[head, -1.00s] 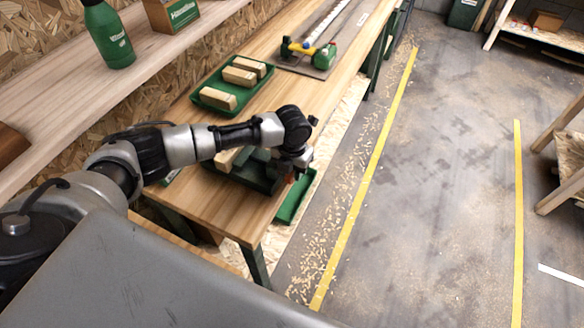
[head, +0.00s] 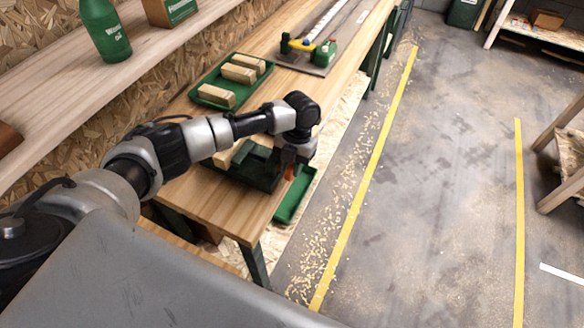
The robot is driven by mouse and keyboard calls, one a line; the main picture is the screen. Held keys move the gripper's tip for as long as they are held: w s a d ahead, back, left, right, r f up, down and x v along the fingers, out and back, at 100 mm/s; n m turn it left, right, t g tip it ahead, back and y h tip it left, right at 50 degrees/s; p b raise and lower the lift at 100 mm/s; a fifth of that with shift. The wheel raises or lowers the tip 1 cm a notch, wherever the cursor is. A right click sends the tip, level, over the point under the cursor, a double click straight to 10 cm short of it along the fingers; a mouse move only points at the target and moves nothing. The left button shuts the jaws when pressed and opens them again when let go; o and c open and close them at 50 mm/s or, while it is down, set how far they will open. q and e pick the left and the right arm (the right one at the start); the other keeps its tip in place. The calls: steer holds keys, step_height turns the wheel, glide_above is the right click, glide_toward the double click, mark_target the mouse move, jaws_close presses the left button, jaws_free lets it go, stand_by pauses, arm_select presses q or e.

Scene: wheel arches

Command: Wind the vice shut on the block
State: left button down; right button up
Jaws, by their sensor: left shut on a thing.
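The dark green vice (head: 247,170) is fixed at the front edge of the workbench, partly hidden by my left arm. A pale wooden block (head: 239,151) shows at the vice, mostly behind my arm; whether both jaws touch it cannot be seen. My left gripper (head: 291,169) points down at the right side of the vice, beyond the bench edge. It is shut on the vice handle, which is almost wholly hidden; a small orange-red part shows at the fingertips. My right gripper is not in view.
A green tray (head: 209,103) with wooden blocks (head: 238,73) lies farther back on the workbench (head: 222,208). Another green tray (head: 300,197) is below the bench edge. A green bottle (head: 106,32) stands on the shelf at left.

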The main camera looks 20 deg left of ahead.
arm_select(q)
steer(key=g+b, duration=0.2)
steer(key=b, duration=0.1)
steer(key=shift+w+f+g, duration=0.2)
steer(key=shift+f+g, duration=0.05)
steer(key=shift+g, duration=0.15)
steer(key=shift+r+g+b, duration=0.15)
steer(key=shift+g+b, duration=0.45)
steer(key=shift+b, duration=0.1)
steer(key=c, duration=1.3)
jaws_free()
steer(key=shift+o, duration=0.2)
steer(key=shift+w+r, duration=0.1)
steer(key=v, duration=1)
steer(key=shift+w+r, duration=0.25)
